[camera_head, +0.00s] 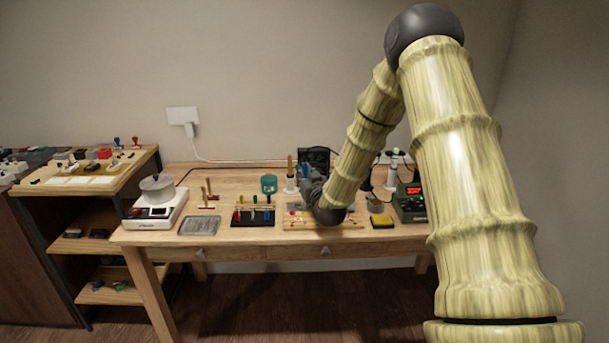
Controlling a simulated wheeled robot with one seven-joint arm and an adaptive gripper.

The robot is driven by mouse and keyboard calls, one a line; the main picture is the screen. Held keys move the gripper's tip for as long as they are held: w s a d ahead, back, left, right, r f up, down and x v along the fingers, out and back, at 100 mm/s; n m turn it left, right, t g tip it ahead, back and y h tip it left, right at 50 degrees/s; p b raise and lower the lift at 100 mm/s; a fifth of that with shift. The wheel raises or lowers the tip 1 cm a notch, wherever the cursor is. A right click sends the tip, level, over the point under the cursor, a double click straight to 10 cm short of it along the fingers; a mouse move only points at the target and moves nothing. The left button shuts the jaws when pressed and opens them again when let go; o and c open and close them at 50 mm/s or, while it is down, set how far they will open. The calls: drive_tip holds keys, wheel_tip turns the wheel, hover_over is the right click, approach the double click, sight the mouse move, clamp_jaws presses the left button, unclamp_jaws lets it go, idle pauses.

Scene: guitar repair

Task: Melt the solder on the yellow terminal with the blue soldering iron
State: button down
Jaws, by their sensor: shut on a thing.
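My gripper (313,187) is dark and small in the head view, low over the middle of the workbench (220,234). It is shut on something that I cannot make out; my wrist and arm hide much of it. I cannot identify the blue soldering iron for certain. A dark board (253,217) with small coloured parts, red, green, blue and yellow among them, lies left of my gripper. A light wooden board (296,222) lies below my gripper, partly covered by my wrist. The yellow terminal and its solder are too small or hidden to tell.
A green station with a red display (412,200) and a yellow sponge (381,221) stand to the right. A white device with a pot (155,205), a grey tray (199,225) and a teal object (269,184) stand to the left. Upright holders crowd the back.

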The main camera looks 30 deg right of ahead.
sight(305, 163)
drive_tip(key=shift+r+p, duration=1.95)
drive_tip(key=shift+r, duration=1.55)
drive_tip(key=d+r+p, duration=0.1)
drive_tip(key=d+r, duration=0.1)
drive_tip(key=d, duration=0.6)
